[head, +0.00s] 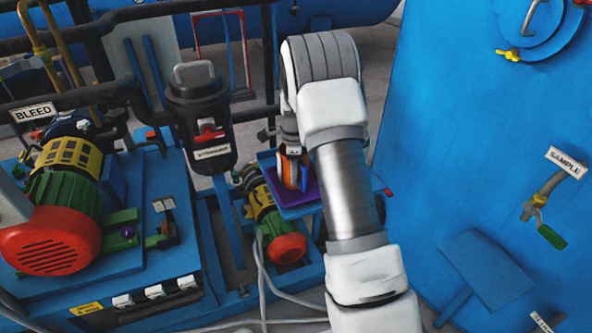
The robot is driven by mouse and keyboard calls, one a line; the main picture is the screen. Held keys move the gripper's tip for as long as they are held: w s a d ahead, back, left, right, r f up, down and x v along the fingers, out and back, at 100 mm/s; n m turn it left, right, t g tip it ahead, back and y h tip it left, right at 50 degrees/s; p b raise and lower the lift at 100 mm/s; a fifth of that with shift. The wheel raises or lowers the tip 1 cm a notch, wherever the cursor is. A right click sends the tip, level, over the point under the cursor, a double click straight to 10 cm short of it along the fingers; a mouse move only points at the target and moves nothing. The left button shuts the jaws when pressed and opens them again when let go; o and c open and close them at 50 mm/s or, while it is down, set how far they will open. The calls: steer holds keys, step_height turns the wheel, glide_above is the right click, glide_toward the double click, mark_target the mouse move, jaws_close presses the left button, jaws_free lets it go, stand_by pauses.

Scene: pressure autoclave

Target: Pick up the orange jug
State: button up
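A small orange and white item (287,168), which looks like the orange jug, stands upright on a small blue and purple tray (294,196) near the middle of the head view. My arm hides the right side of the tray and perhaps part of the jug. My gripper (291,146) points down directly above the jug, at its top. The fingers are small and dark here, so I cannot tell whether they are open or shut, or whether they touch the jug.
A black strainer pot (200,108) stands left of the tray. A green, yellow and red pump (272,222) sits just below it. A larger motor (55,225) is at far left. A big blue wall (470,130) with a SAMPLE valve (545,205) closes off the right.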

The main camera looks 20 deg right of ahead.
steer(key=shift+c, duration=0.3)
jaws_close()
stand_by(1.1)
